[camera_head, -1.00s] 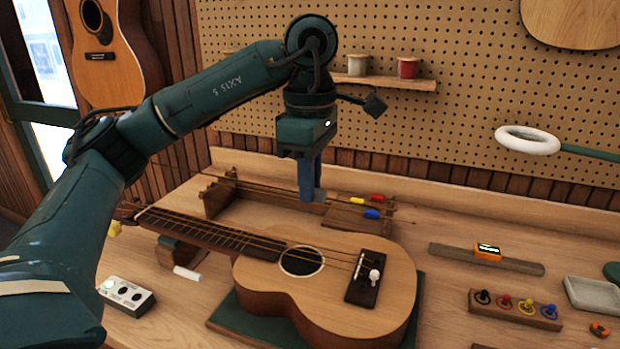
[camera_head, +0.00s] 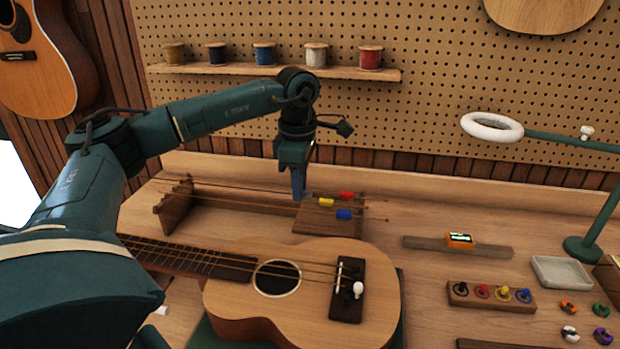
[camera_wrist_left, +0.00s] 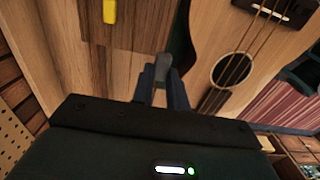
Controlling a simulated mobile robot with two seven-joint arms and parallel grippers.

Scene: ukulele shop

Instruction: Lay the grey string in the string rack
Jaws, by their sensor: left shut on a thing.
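My left gripper (camera_head: 298,190) is shut on the grey end piece (camera_wrist_left: 162,66) of the grey string, which shows between the fingertips in the left wrist view. The thin strand itself cannot be made out for certain. The gripper is over the string rack, just left of the coloured end pieces. The string rack (camera_head: 176,206) is wooden, with an upright at its left end and a flat block (camera_head: 325,224) at its right. Strings with red (camera_head: 346,195), yellow (camera_head: 326,202) and blue (camera_head: 343,214) end pieces lie along it. My right gripper is not in view.
A ukulele (camera_head: 300,305) lies in front of the rack, close to the gripper. A wooden bar with an orange tuner (camera_head: 459,240), a peg block (camera_head: 490,297) and a grey tray (camera_head: 562,272) are to the right. A shelf of spools (camera_head: 270,72) is behind.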

